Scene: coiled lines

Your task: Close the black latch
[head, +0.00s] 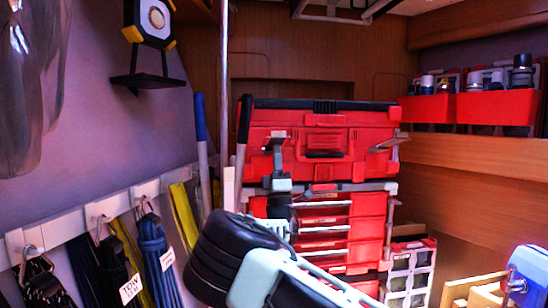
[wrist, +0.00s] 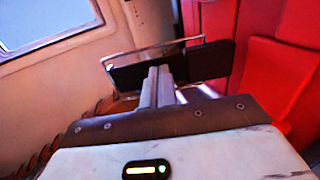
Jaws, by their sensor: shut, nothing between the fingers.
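In the wrist view, the black latch (wrist: 209,60) is a flat dark bar with a thin metal frame, beside a red case. Its dark bar runs behind my fingers to the left. My gripper (wrist: 160,72) is shut and empty, its grey fingertips overlapping the bar in the picture; I cannot tell whether they touch it. In the head view, my gripper (head: 277,150) is in front of the left part of the upper red case (head: 355,128). Which dark part there is the same latch is unclear.
Red drawers (head: 345,228) stand under the upper case. A grey side flap (head: 397,140) sticks out at its right. Coiled lines (head: 155,255) hang from a hook rail (head: 95,215) at left. Red bins (head: 497,106) sit on a wooden shelf at right. A blue item (head: 529,268) is lower right.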

